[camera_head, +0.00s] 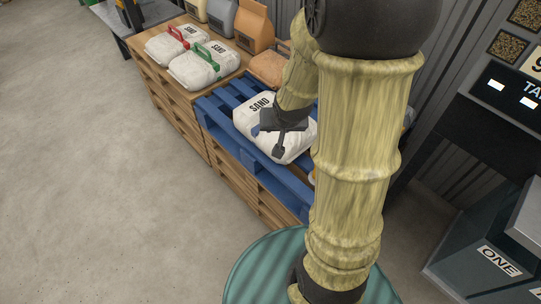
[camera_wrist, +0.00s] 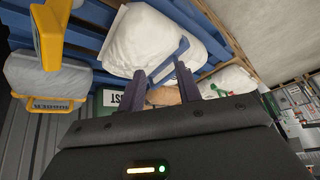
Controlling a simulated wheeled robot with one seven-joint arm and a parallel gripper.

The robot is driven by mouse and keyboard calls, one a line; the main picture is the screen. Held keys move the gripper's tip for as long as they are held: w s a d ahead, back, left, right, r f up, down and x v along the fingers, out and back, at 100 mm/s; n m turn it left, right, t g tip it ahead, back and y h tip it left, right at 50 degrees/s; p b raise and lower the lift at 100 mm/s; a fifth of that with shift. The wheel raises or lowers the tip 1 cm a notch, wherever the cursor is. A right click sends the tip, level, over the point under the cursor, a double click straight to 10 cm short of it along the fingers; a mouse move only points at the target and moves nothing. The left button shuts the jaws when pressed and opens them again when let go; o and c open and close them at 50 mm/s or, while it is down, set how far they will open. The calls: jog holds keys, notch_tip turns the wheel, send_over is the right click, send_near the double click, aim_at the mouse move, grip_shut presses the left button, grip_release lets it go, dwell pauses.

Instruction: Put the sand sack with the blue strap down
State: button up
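The white sand sack with the blue strap (camera_head: 297,143) lies on a blue pallet (camera_head: 243,150), its "SAND" print facing up. In the wrist view the sack (camera_wrist: 148,42) is beyond my fingertips, and its blue strap (camera_wrist: 170,62) runs close to them. My gripper (camera_head: 280,148) is over the sack in the head view and hides part of it and most of the strap. In the wrist view the gripper's two fingers (camera_wrist: 161,76) stand apart, with the strap just past or between their tips; I cannot tell which. The sack looks supported by the pallet.
Sacks with a red strap (camera_head: 172,42) and a green strap (camera_head: 202,65) lie on the wooden pallet stack behind. Paper bags (camera_head: 253,27) stand beyond. A grey sack with a yellow handle (camera_wrist: 57,103) is at left in the wrist view. Open floor (camera_head: 85,170) lies left.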

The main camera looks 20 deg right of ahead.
jog(key=s+a+r+n+g, duration=0.1)
jog(key=s+a+n+g, duration=0.2)
jog(key=s+a, duration=0.3)
jog(key=s, duration=0.3)
jog(key=shift+s+r+n+y, duration=0.3)
jog(key=shift+s+r+y, duration=0.1)
jog(key=w+r+p+v, duration=0.1)
jog(key=w+p+v, duration=0.2)
jog(key=p+v, duration=1.1)
jog(key=w+p+v, duration=0.4)
jog(key=p+v, duration=1.1)
jog(key=p, duration=0.1)
jog(key=shift+r, duration=0.6)
